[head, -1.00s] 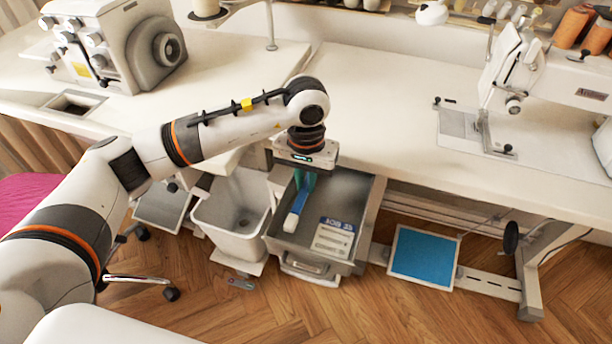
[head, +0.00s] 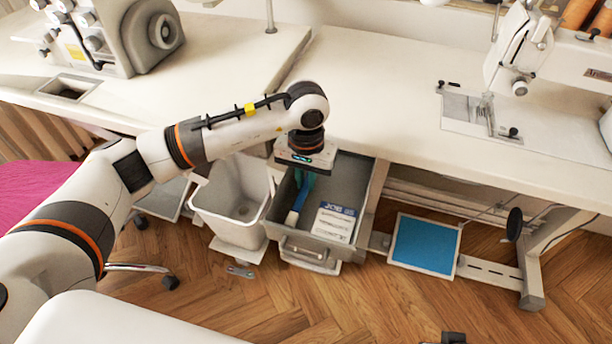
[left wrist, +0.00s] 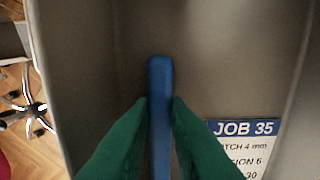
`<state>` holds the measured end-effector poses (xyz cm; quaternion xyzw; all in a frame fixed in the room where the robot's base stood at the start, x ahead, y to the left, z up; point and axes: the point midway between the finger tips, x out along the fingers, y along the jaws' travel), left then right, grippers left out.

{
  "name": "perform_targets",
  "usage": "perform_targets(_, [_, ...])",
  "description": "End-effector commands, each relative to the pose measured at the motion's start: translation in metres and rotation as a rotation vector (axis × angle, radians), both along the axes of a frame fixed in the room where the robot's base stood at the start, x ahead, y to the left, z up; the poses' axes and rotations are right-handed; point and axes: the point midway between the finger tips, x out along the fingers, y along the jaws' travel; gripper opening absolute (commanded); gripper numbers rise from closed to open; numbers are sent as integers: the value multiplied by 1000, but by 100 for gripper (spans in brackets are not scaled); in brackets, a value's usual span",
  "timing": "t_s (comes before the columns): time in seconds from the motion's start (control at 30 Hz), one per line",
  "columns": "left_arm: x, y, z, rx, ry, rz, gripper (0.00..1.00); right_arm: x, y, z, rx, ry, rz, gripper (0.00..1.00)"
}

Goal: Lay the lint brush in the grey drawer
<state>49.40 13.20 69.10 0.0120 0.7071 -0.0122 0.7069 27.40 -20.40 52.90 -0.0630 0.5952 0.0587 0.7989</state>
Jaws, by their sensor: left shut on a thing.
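The lint brush (head: 294,214) is a slim blue bar with a pale part near its front end in the head view. In the left wrist view its blue handle (left wrist: 159,78) points away from me, with a rounded end. My left gripper (head: 302,190) has green fingers (left wrist: 158,108) shut on the brush from both sides. It points down over the open grey drawer (head: 352,180), left of the drawer's middle. The brush is within the drawer's outline; I cannot tell whether it touches the floor of the drawer. My left wrist hides the drawer's back left part.
A white and blue job card (head: 335,222) lies in the drawer, right of the brush. A pale bin (head: 232,232) stands left of the drawer. The white tabletop (head: 400,110) overhangs the drawer's back. A blue pad (head: 424,245) lies to the right. An unclear dark object shows at the bottom edge.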

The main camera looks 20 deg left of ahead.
Motion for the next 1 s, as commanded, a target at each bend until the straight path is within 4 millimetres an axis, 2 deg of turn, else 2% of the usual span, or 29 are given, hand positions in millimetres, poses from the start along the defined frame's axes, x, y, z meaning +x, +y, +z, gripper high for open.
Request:
perform_targets(0.17, [0,0,0,0,0,0,0,0,0,0,0,1,0,36])
perform_targets(0.2, [0,0,0,0,0,0,17,0,0,0,-1,1,0,36])
perform_targets(0.33, [0,0,0,0,0,0,38,0,0,0,-1,0,0,36])
perform_targets(0.37, [0,0,0,0,0,0,41,0,0,0,-1,0,0,36])
perform_targets(0.63, [0,0,1,0,0,0,41,0,0,0,-1,0,0,36])
perform_targets(0.73, [0,0,8,-1,-1,0,41,1,0,1,1,-4,0,36])
perform_targets(0.83, [1,0,23,-1,-5,0,41,1,0,-2,1,-4,0,36])
perform_targets(0.9, [1,0,38,-1,-5,0,41,2,1,-15,-1,11,2,36])
perform_targets(1.0, [1,0,61,0,-5,0,41,4,1,-24,0,13,3,36])
